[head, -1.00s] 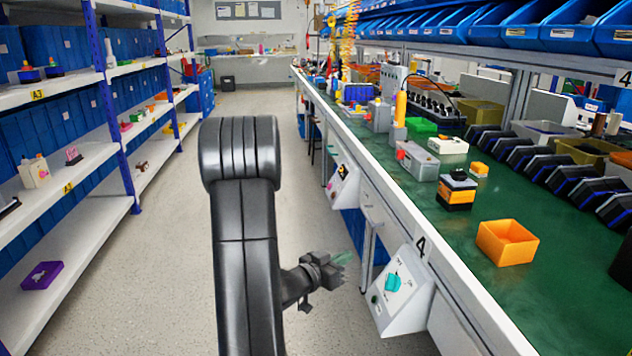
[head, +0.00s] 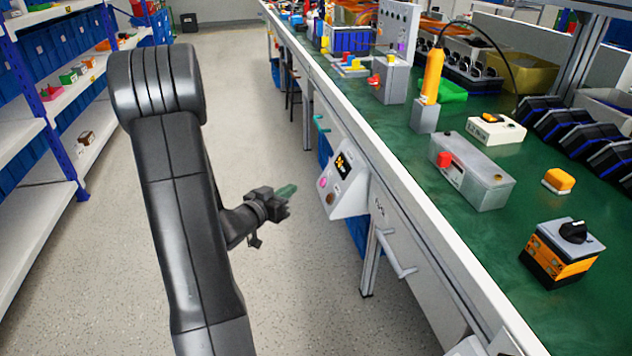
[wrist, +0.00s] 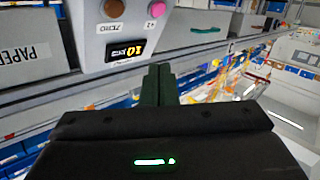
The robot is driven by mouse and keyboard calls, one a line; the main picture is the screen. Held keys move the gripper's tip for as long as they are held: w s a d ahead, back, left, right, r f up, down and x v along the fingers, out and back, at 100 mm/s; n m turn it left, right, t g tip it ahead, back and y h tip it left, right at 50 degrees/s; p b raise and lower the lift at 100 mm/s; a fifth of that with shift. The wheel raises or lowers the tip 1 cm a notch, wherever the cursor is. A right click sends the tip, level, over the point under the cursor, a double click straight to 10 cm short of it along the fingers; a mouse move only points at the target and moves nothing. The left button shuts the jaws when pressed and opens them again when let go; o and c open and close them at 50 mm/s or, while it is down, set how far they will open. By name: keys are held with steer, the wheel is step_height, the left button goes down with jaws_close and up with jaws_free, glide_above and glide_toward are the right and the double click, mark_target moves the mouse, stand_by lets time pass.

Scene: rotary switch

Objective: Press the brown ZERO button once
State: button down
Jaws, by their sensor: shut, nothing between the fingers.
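The brown ZERO button (wrist: 114,8) is at the top of the wrist view on a white control box (wrist: 93,50), with the label ZERO beside it. In the head view the brown button (head: 331,198) is small, low on the sloped face of the same box (head: 352,200), which hangs at the bench's front edge. My gripper (head: 288,191) is left of the box, apart from it, over the aisle. In the wrist view my gripper's green fingers (wrist: 159,72) are together with nothing between them, pointing up just below the box. They do not touch the button.
A pink button (wrist: 159,6) and a lit display (wrist: 127,50) share the box face. A drawer handle (head: 398,255) juts out from the bench front. A shelf rack (head: 50,120) stands at the left. The aisle floor (head: 240,90) is clear.

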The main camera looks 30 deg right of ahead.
mark_target(329, 198)
steer(key=shift+w, duration=0.35)
steer(key=shift+d, duration=0.1)
steer(key=s+d+f+b, duration=0.1)
steer(key=d+f+b, duration=0.3)
steer(key=d, duration=0.3)
steer(key=shift+s+d+f+b, duration=0.15)
steer(key=shift+s+d+b, duration=0.05)
steer(key=shift+s+b, duration=0.2)
stand_by(2.0)
steer(key=shift+s+d+f, duration=0.1)
steer(key=shift+d+f, duration=0.05)
steer(key=shift+d, duration=0.2)
